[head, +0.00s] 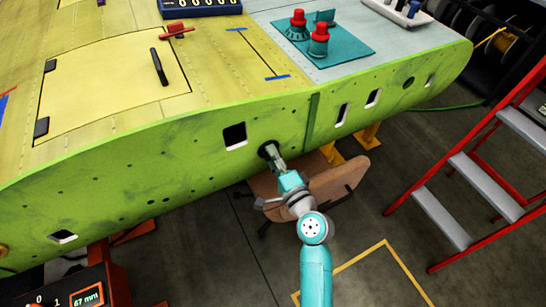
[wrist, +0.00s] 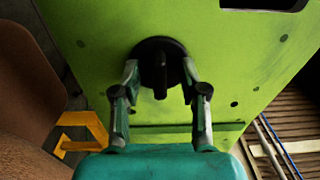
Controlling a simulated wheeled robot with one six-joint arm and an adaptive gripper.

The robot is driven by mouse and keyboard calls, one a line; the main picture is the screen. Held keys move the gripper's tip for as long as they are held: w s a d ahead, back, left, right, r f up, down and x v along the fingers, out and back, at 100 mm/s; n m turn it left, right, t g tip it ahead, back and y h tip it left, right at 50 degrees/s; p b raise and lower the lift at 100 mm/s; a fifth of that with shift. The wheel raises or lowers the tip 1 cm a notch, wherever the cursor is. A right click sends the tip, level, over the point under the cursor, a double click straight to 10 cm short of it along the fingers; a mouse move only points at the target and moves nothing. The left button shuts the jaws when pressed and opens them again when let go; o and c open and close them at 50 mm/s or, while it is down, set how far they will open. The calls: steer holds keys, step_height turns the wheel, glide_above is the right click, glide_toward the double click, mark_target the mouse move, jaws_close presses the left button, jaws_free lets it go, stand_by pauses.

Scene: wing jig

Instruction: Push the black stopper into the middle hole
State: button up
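The black stopper (head: 265,150) sits against the green wing edge panel (head: 200,155), right of a square cutout. In the wrist view the stopper (wrist: 158,52) is a dark round disc with a raised grip bar in its middle. It covers the hole behind it, and I cannot tell how deep it sits. My gripper (head: 273,156) is right in front of it. In the wrist view my gripper (wrist: 161,75) is open, with one fingertip on each side near the disc's rim. The grip bar stands between the fingers with a gap on both sides.
The square cutout (head: 235,136) and further slots (head: 373,98) open in the panel. A brown seat (head: 325,185) stands under the wing, close to my arm. Red steps (head: 470,180) stand at the right.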

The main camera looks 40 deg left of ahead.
steer(key=v, duration=1.2)
stand_by(0.4)
steer(key=s+d+f+t+h, duration=0.2)
steer(key=s+d+f+h, duration=0.15)
steer(key=d, duration=0.45)
steer(key=s+d+f+t+h, duration=0.2)
steer(key=s+d+f+h, duration=0.15)
steer(key=d, duration=0.55)
steer(key=s+d+f+t+h, duration=0.2)
steer(key=d+f+h, duration=0.15)
steer(key=d, duration=0.45)
steer(key=s+d+r+n+h, duration=0.1)
steer(key=s+d+r+h, duration=0.1)
steer(key=s, duration=0.4)
steer(key=s+d+r+n+t+h, duration=0.1)
steer(key=s+d+r+n+h, duration=0.1)
steer(key=s+d+r, duration=0.2)
steer(key=s+d+r+n+h, duration=0.1)
steer(key=s+d+r+h, duration=0.1)
steer(key=s+d+r, duration=0.2)
steer(key=s+d, duration=0.3)
steer(key=s, duration=0.1)
steer(key=shift+s+n+t, duration=0.15)
steer(key=shift+n+t, duration=0.15)
steer(key=shift+t, duration=0.1)
steer(key=shift+r, duration=0.1)
